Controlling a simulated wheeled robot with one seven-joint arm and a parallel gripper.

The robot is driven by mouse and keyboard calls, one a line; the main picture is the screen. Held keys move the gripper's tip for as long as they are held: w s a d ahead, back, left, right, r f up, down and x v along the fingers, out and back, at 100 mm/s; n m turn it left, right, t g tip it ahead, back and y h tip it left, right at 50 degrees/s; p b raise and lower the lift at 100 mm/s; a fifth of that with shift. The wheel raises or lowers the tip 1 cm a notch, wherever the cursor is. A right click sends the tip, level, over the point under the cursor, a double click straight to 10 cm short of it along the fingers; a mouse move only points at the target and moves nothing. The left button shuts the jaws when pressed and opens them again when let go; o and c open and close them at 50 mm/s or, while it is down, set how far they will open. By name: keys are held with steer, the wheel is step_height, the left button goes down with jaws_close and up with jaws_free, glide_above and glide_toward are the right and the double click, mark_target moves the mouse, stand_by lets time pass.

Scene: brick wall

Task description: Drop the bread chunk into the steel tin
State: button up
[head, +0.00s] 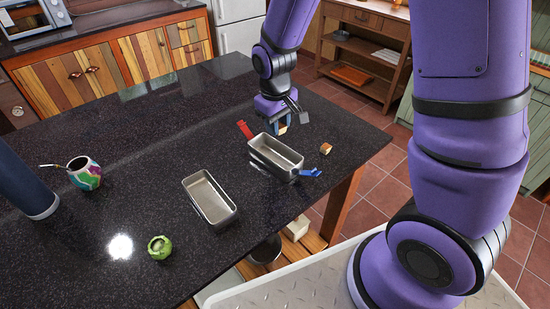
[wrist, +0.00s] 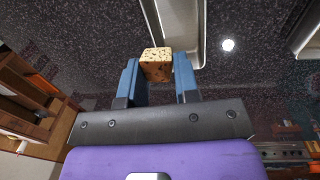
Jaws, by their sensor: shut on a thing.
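My gripper (head: 280,127) is shut on a tan bread chunk (wrist: 157,66), held between its blue fingers. In the head view the held chunk (head: 283,130) is partly hidden by the fingers. It is just beyond the far edge of a rectangular steel tin (head: 277,171) with a red piece at one end and a blue piece at the other. A second, plain steel tin (head: 211,217) stands nearer and to the left. Both tins look empty. A tin wall (wrist: 157,38) shows just past the chunk in the wrist view.
Another bread chunk (head: 325,148) lies on the dark counter (head: 130,180), right of the tin with coloured ends. A green round object (head: 160,247), a colourful cup with a straw (head: 85,174) and a dark blue cylinder (head: 22,185) stand to the left. The counter's far middle is clear.

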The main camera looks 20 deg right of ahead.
steer(key=shift+f, duration=0.25)
steer(key=o, duration=0.9)
steer(key=shift+o, duration=0.2)
steer(key=shift+r, duration=0.1)
step_height(320, 180, up, 11)
steer(key=shift+s+a+f, duration=0.15)
steer(key=shift+a+f, duration=0.05)
steer(key=shift+a, duration=0.15)
